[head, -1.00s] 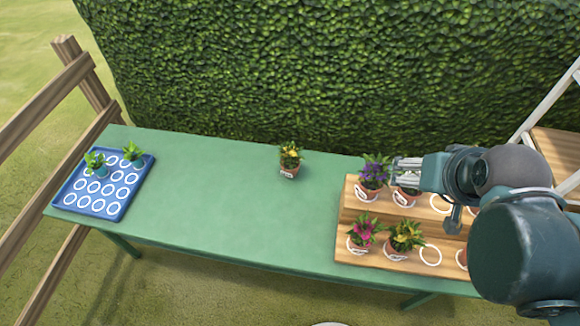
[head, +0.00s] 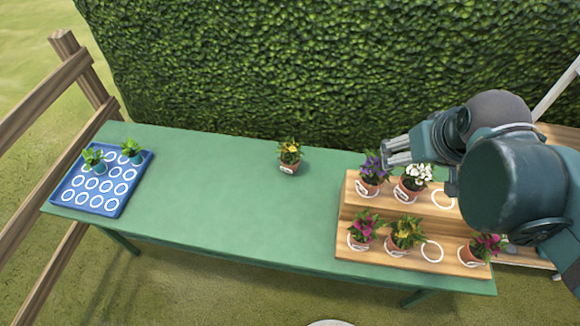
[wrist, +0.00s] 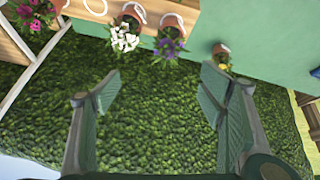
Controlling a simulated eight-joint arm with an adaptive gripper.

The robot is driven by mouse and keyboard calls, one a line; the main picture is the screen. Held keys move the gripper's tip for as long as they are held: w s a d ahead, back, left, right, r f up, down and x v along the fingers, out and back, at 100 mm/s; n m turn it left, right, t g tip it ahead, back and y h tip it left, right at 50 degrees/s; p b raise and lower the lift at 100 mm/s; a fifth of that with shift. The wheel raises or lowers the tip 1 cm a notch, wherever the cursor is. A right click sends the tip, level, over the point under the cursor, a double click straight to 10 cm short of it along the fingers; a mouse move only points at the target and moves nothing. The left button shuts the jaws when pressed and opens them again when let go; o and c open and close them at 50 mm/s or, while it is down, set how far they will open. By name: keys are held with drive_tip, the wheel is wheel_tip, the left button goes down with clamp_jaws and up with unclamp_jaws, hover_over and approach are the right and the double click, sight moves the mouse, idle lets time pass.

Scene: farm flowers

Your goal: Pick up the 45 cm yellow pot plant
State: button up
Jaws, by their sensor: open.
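A yellow-flowered pot plant (head: 289,157) stands alone on the green table near its back edge. It also shows in the wrist view (wrist: 221,57), just above the right finger. Another yellow-flowered pot plant (head: 405,234) stands on the front step of the wooden stand. The pot labels are too small to read. My gripper (head: 393,152) is open and empty, behind the stand's purple and white plants and to the right of the lone yellow plant. In the wrist view, hedge shows between the spread fingers (wrist: 160,92).
The wooden stand (head: 390,212) also holds purple (head: 371,171), white (head: 415,180) and pink (head: 362,231) flower pots. A blue tray (head: 117,205) with two small plants lies at the left. The hedge (head: 330,70) rises behind.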

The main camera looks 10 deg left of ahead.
drive_tip(key=w+a+f+n+g+b, duration=0.1)
drive_tip(key=w+a+f+n+b, duration=0.1)
drive_tip(key=w+a+n, duration=0.3)
drive_tip(key=w+a+f+n+g+b, duration=0.1)
drive_tip(key=w+a+f+b, duration=0.15)
drive_tip(key=w, duration=0.35)
drive_tip(key=n+g+h+b, duration=0.3)
drive_tip(key=n+b, duration=0.5)
drive_tip(key=n, duration=0.6)
hover_over(287, 162)
drive_tip(key=f, duration=3.3)
drive_tip(key=shift+a+f, duration=0.25)
drive_tip(key=shift+f, duration=0.1)
drive_tip(key=shift+a+f, duration=0.1)
drive_tip(key=shift+f, duration=0.05)
drive_tip(key=shift+f, duration=0.1)
drive_tip(key=shift+x, duration=1.2)
drive_tip(key=shift+f, duration=0.1)
